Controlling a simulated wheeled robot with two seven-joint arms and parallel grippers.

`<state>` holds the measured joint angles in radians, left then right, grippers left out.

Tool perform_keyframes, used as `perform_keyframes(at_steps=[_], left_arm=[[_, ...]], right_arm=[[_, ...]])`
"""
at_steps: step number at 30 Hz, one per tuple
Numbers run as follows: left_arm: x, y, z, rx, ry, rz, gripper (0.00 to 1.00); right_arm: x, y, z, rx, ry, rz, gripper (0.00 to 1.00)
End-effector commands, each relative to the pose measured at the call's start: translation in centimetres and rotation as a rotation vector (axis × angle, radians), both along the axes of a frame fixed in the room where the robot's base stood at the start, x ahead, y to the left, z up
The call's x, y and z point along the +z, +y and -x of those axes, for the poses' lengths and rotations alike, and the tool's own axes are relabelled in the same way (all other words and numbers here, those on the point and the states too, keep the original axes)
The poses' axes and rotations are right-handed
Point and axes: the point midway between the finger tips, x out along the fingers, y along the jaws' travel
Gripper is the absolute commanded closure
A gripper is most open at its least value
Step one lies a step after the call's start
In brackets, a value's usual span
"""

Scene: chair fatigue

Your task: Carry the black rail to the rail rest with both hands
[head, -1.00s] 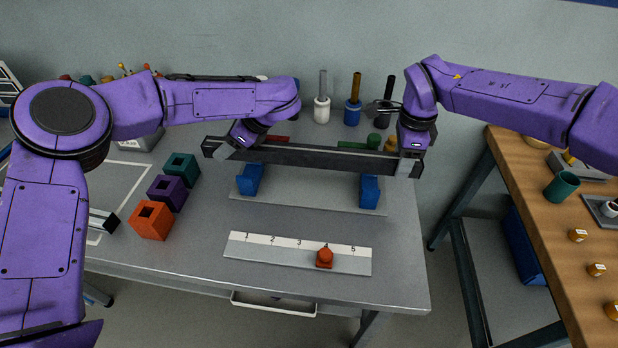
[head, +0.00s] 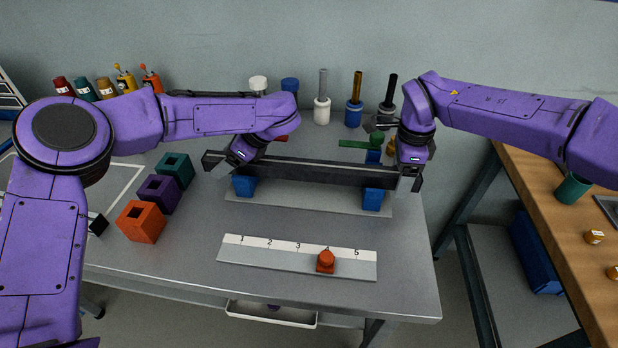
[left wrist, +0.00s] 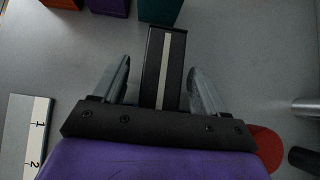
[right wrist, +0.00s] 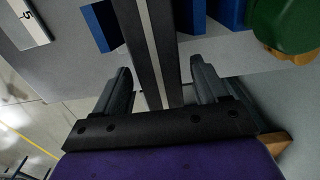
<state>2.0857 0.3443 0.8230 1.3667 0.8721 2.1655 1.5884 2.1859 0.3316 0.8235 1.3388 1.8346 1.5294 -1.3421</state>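The black rail (head: 310,170) lies level across the rail rest (head: 310,202), a grey plate with blue supports. At the right support (head: 373,199), blue shows on both sides of the rail; the left support (head: 243,186) shows only in front of it. My left gripper (head: 229,168) is around the rail's left end; in the left wrist view the fingers stand apart from the rail (left wrist: 163,60) with gaps on both sides. My right gripper (head: 408,179) is around the right end, its fingers also clear of the rail (right wrist: 150,50) in the right wrist view.
A numbered scale (head: 290,262) with an orange slider (head: 326,261) lies in front. Orange (head: 141,221), purple (head: 158,193) and teal (head: 174,170) hollow blocks stand left. Handled tools (head: 354,110) stand behind. A wooden table (head: 560,220) is at the right.

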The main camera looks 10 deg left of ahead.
Motion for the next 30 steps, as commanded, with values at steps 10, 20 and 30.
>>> perform_keyframes(at_steps=[10, 20, 30], left_arm=[[4.2, -4.2, -0.1, -0.002, -0.005, -0.002, 0.27], [8.3, -8.3, 0.0, 0.001, -0.002, -0.001, 0.27], [8.5, -8.5, 0.0, 0.0, 0.0, 0.0, 0.27]], right_arm=[[0.0, 0.0, 0.0, -0.001, 0.0, 0.0, 0.27], [0.0, 0.0, 0.0, 0.0, -0.001, 0.0, 0.27], [6.2, -0.1, -0.1, -0.002, -0.005, -0.001, 0.27]])
